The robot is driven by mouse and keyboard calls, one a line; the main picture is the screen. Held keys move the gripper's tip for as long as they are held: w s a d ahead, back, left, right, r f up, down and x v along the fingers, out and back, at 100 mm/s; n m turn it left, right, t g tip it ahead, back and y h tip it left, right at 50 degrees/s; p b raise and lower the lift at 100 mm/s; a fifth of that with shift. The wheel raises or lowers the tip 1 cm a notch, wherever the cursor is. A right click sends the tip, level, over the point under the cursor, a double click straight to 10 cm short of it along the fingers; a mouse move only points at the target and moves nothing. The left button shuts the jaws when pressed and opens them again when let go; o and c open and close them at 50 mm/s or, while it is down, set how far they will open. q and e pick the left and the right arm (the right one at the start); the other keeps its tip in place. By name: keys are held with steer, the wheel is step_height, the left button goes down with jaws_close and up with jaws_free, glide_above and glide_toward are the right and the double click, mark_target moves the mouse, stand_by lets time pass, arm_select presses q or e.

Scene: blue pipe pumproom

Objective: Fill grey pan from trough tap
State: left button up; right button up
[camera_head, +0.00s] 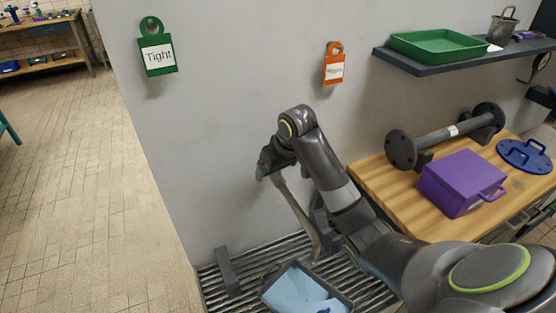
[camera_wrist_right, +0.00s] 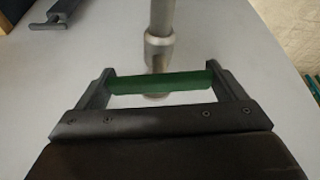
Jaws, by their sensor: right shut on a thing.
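The grey pan (camera_head: 347,296) sits on the ribbed trough (camera_head: 213,289) at the bottom of the head view. Its inside looks pale blue, like water, with a dark blue shape at the lower edge; the picture cuts off its near side. The tap's grey pipe (camera_head: 295,212) slants down from my right gripper (camera_head: 267,167) toward the trough, and also shows in the right wrist view (camera_wrist_right: 161,22). There, my right gripper is shut on a green bar (camera_wrist_right: 160,87), apparently the tap handle, in front of the pipe's collar. My left gripper is out of view.
A wooden bench (camera_head: 390,194) at the right holds a purple box (camera_head: 455,184), a grey flanged pipe (camera_head: 445,134) and a blue flange (camera_head: 524,155). A shelf (camera_head: 440,69) with a green tray (camera_head: 438,46) is above. Open floor (camera_head: 110,190) lies left.

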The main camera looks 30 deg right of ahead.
steer(key=shift+r+n+p, duration=0.1)
steer(key=shift+n+p, duration=0.3)
steer(key=shift+n, duration=0.1)
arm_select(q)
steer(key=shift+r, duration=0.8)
arm_select(e)
steer(key=shift+y, duration=0.3)
steer(key=o, duration=0.7)
steer(key=v, duration=0.4)
steer(key=shift+r, duration=0.15)
arm_select(q)
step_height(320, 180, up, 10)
steer(key=p, duration=0.9)
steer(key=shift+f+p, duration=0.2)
steer(key=shift+p, duration=0.1)
arm_select(e)
steer(key=v, duration=1.2)
steer(key=shift+s+r, duration=0.2)
steer(key=shift+r, duration=0.15)
